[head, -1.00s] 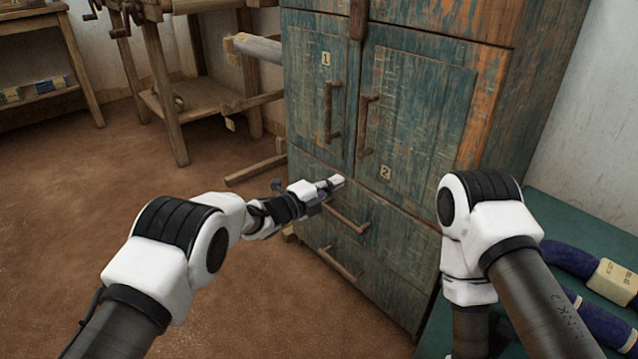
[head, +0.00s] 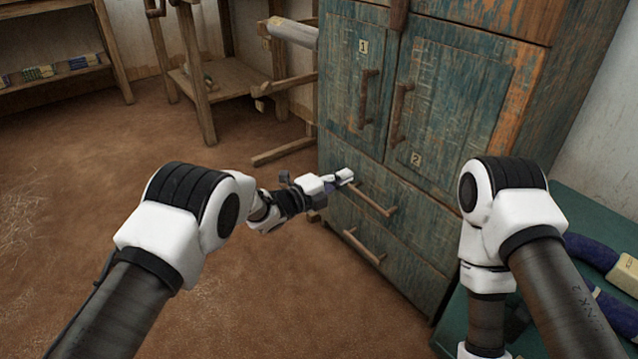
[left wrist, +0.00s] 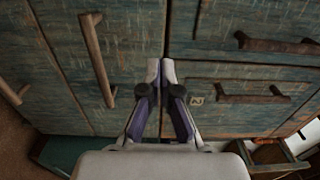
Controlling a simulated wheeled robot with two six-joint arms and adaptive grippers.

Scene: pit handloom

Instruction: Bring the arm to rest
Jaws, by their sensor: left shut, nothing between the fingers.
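My left gripper (head: 343,177) reaches out in front of the worn blue-green cabinet (head: 455,85), near the upper drawer handle (head: 368,197). In the left wrist view the gripper's fingertips (left wrist: 161,70) are together with nothing between them, and cabinet fronts fill the space beyond. I cannot tell whether the fingertips touch the cabinet. My left arm is stretched forward from the lower left. My right arm is bent at the right side of the head view and runs down out of the picture, so its gripper is hidden.
The cabinet has door handles (head: 400,114) and a lower drawer handle (head: 363,246) that stick out. A green surface (head: 585,212) with dark blue rolls (head: 590,250) lies at the right. A wooden frame (head: 198,90) stands behind at left. Bare brown floor (head: 90,160) lies open at left.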

